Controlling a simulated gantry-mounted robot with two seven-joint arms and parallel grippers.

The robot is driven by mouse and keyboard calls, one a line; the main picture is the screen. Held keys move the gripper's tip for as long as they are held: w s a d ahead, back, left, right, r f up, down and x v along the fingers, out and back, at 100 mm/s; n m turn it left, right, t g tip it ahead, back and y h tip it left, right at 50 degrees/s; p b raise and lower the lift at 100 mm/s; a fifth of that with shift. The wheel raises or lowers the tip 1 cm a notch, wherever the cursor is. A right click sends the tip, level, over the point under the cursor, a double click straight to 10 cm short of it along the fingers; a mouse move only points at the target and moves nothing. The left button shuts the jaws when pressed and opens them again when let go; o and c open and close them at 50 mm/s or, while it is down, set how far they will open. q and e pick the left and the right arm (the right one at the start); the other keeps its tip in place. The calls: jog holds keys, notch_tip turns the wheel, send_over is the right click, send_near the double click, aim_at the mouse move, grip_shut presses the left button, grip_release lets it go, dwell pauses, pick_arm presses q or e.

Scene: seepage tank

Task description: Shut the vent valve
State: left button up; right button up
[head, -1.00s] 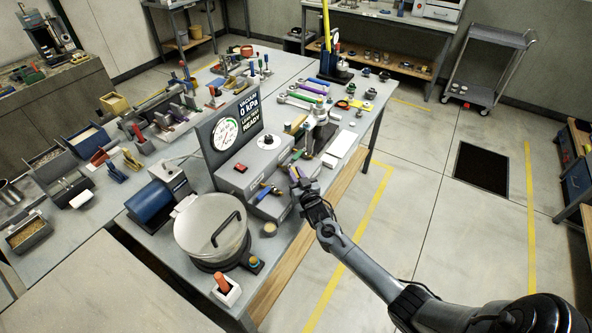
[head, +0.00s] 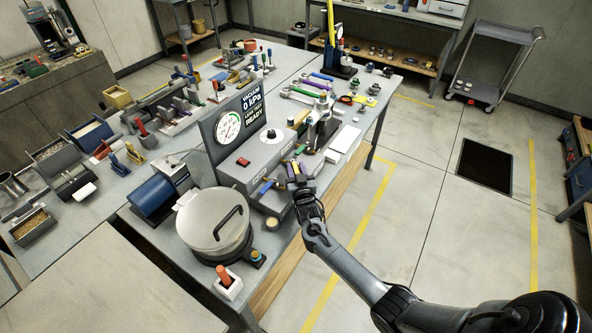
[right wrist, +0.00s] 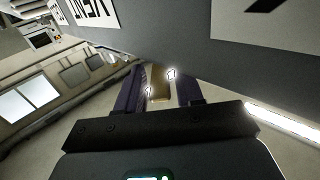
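The console (head: 250,165) carries a gauge panel (head: 236,118) reading vacuum 0 kPa. A valve with a blue handle (head: 266,187) sits low on its front. My right gripper (head: 298,170) is at the console's front right, to the right of that handle. In the right wrist view its two purple fingers (right wrist: 158,82) stand apart, with a tan, brass-like piece (right wrist: 160,88) between them and slim gaps beside it. I cannot tell whether this piece belongs to the vent valve. My arm and hand partly hide the console's lower right. My left gripper is out of view.
A lidded round chamber (head: 213,222) with a black handle stands front left of the console. A red-handled item in a white block (head: 227,282) is near the table's front corner. A metal stand (head: 322,125) and white block (head: 345,139) lie behind my gripper. Floor to the right is open.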

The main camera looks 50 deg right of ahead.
jog(key=shift+o, duration=0.5)
jog(key=shift+s+a, duration=0.3)
jog(key=shift+s, duration=0.15)
jog(key=p+v, duration=0.1)
jog(key=v, duration=0.8)
jog(key=shift+s+a, duration=0.2)
jog(key=shift+s, duration=0.15)
